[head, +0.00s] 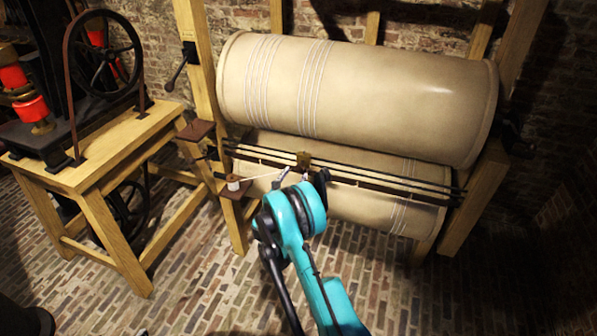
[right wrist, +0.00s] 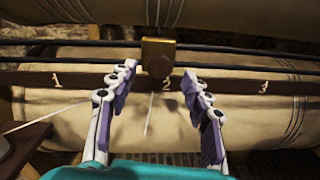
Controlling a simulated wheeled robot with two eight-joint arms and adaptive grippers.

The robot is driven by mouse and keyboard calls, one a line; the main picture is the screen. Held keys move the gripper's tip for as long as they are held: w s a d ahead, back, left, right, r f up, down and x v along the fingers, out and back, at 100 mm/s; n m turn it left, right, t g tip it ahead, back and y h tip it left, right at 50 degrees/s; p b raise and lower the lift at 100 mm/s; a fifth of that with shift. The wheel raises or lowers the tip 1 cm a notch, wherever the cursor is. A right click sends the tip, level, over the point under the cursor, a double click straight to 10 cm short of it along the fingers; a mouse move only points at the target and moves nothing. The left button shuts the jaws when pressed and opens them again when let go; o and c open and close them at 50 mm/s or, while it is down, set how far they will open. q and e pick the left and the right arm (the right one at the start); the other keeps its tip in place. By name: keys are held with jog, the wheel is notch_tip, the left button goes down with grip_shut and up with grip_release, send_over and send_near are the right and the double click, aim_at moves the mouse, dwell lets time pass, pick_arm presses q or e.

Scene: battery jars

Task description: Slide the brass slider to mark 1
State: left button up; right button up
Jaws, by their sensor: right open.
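The brass slider (right wrist: 158,52), a small block with a dark round knob (right wrist: 159,68), sits on the rails at mark 2 (right wrist: 166,86). It also shows in the head view (head: 303,158). Mark 1 (right wrist: 57,80) is to the left on the dark bar (right wrist: 100,81) and mark 3 (right wrist: 263,87) to the right. My right gripper (right wrist: 158,73) is open, with one finger on each side of the knob and a gap on both sides. In the head view, the right gripper (head: 294,173) is just below the slider. My left gripper is not in view.
A large pale drum (head: 360,95) lies above the rails and another (head: 345,205) behind and below them. A wooden table (head: 120,130) with a wheeled machine stands at left.

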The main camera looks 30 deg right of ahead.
aim_at(298, 169)
jog(key=b+x, duration=0.1)
jog(key=x, duration=0.4)
jog(key=shift+c, duration=0.2)
grip_shut()
